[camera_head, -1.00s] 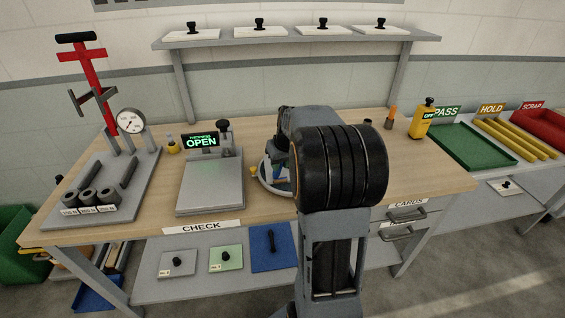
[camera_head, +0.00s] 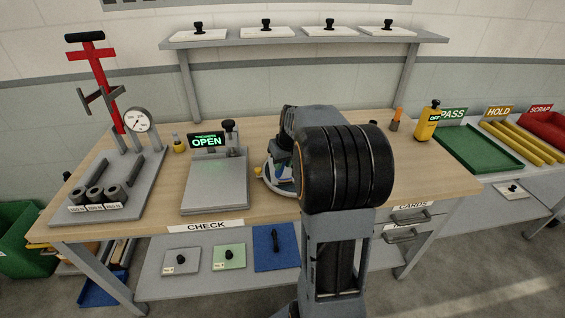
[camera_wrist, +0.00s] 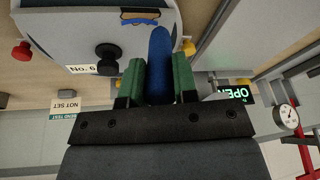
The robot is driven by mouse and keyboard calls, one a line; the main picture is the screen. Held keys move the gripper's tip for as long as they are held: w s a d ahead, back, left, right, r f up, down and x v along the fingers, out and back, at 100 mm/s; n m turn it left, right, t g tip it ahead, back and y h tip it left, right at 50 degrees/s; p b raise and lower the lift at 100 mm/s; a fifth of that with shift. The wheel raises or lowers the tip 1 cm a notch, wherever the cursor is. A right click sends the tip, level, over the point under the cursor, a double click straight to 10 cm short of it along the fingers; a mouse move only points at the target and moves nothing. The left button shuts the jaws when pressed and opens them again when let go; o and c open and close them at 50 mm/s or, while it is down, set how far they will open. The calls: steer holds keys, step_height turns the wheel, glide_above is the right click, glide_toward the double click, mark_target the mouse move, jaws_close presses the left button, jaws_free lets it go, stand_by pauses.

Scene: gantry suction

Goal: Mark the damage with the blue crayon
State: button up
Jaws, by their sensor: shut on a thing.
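My gripper (camera_wrist: 159,80) has green fingers shut on the blue crayon (camera_wrist: 160,48), which points toward the top of the wrist view. Its tip is at or just over a pale grey panel (camera_wrist: 95,35). Beside the tip is a tan, dark-edged patch (camera_wrist: 146,14), which looks like the damage, with a blue streak (camera_wrist: 143,22) along its lower edge. I cannot tell whether the tip touches the panel. In the head view my arm hides most of the gripper and of the round stand (camera_head: 266,185) behind it.
The panel bears a black knob (camera_wrist: 108,54) and a "No. 6" tag (camera_wrist: 81,69). A red knob (camera_wrist: 22,51) and a yellow knob (camera_wrist: 188,47) stand near its edges. The checking plate (camera_head: 214,185) with an OPEN display (camera_head: 207,141) is left of the stand.

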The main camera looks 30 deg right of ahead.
steer(key=shift+r+p, duration=2.1)
steer(key=shift+r, duration=1.1)
